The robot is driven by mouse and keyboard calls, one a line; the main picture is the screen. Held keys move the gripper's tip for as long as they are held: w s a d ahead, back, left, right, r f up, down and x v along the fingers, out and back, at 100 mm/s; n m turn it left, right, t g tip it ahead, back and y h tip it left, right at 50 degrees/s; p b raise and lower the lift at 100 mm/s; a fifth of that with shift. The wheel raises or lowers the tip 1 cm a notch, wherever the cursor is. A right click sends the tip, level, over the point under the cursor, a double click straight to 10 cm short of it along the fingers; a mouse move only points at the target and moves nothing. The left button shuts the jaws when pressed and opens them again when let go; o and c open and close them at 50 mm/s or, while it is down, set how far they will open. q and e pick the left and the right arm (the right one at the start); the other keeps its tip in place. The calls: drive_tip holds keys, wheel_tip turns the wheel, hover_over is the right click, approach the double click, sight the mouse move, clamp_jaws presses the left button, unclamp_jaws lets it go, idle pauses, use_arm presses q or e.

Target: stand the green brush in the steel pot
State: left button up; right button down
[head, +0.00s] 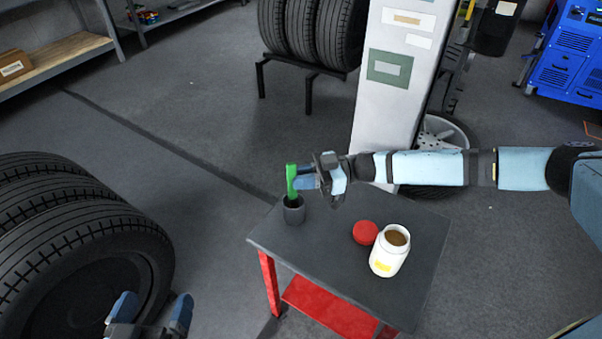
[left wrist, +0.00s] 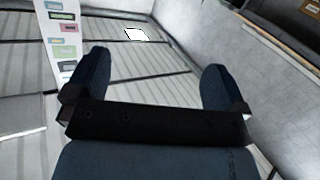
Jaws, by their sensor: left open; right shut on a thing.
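The green brush (head: 291,182) is upright in the head view, above and partly at the mouth of a dark grey pot (head: 294,212). Its lower end is hidden by the pot's rim or inside it; I cannot tell how deep it sits. The pot stands near the far left corner of the small table. My right gripper (head: 304,182) is shut on the brush from the right. My left gripper (head: 150,312) is open and empty at the lower left, away from the table; its spread fingers also show in the left wrist view (left wrist: 157,85).
Stacked tyres (head: 75,250) stand at the left. A white cabinet (head: 390,100) rises behind the table. The table's front left is clear.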

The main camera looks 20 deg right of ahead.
use_arm(q)
drive_tip(key=shift+w+d+r, duration=0.15)
drive_tip(key=shift+r, duration=0.4)
use_arm(e)
drive_tip(key=shift+f, duration=0.35)
drive_tip(key=c, duration=1)
unclamp_jaws()
use_arm(q)
drive_tip(key=shift+f, duration=0.35)
drive_tip(key=shift+s, duration=0.2)
use_arm(e)
drive_tip(key=shift+d, duration=0.1)
drive_tip(key=shift+d, duration=0.3)
use_arm(q)
drive_tip(key=shift+g+y, duration=0.7)
drive_tip(key=shift+g, duration=0.2)
drive_tip(key=f, duration=0.1)
drive_tip(key=a+f+p, duration=0.1)
drive_tip(key=s+a+f+p, duration=0.1)
drive_tip(key=f, duration=0.1)
drive_tip(key=shift+f, duration=0.1)
use_arm(e)
drive_tip(key=d, duration=0.4)
drive_tip(key=s+d, duration=0.1)
drive_tip(key=d, duration=0.8)
drive_tip(key=shift+s, duration=0.35)
use_arm(q)
drive_tip(key=shift+w+d+r, duration=0.1)
drive_tip(key=shift+r, duration=0.1)
